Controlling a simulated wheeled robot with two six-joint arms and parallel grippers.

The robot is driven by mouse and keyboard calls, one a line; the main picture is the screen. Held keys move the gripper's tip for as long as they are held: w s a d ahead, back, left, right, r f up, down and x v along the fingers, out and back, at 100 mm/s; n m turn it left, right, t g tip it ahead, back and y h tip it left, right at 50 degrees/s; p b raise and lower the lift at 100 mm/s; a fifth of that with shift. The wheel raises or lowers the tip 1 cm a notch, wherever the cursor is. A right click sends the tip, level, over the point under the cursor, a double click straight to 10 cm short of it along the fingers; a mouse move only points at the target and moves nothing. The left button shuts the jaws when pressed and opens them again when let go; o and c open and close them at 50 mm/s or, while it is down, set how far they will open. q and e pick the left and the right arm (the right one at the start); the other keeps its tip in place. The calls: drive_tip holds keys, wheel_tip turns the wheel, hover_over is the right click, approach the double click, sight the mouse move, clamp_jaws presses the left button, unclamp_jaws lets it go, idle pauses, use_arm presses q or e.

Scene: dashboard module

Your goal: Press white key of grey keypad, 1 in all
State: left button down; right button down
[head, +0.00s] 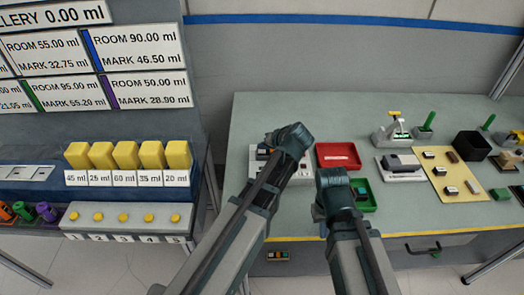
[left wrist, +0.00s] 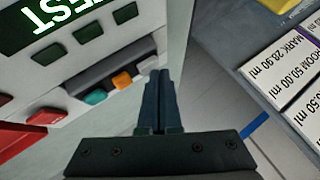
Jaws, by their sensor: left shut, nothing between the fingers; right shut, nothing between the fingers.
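In the left wrist view, a grey keypad strip (left wrist: 98,72) carries a teal key, an orange key and a white key (left wrist: 145,68). The white key is at the strip's right end. My left gripper (left wrist: 160,72) is shut and empty, with its tips just right of the white key in the picture; I cannot tell whether they touch it. In the head view, my left gripper (head: 293,138) is over a pale panel at the table's left end and hides much of it. My right gripper (head: 333,180) is shut, in front of the red tray; its fingertips are hard to see.
A red tray (head: 338,154) and green tray (head: 364,195) are near my right arm. A yellow mat (head: 453,188) with small blocks lies to the right. Yellow blocks (head: 125,156) stand left.

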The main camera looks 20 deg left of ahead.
use_arm(q)
drive_tip(key=shift+f, duration=0.35)
drive_tip(key=shift+r, duration=0.1)
idle(0.5)
drive_tip(key=shift+r+p, duration=0.65)
drive_tip(key=shift+r, duration=0.15)
drive_tip(key=shift+r, duration=0.1)
wheel_tip(320, 180, up, 5)
drive_tip(key=p, duration=0.5)
idle(0.4)
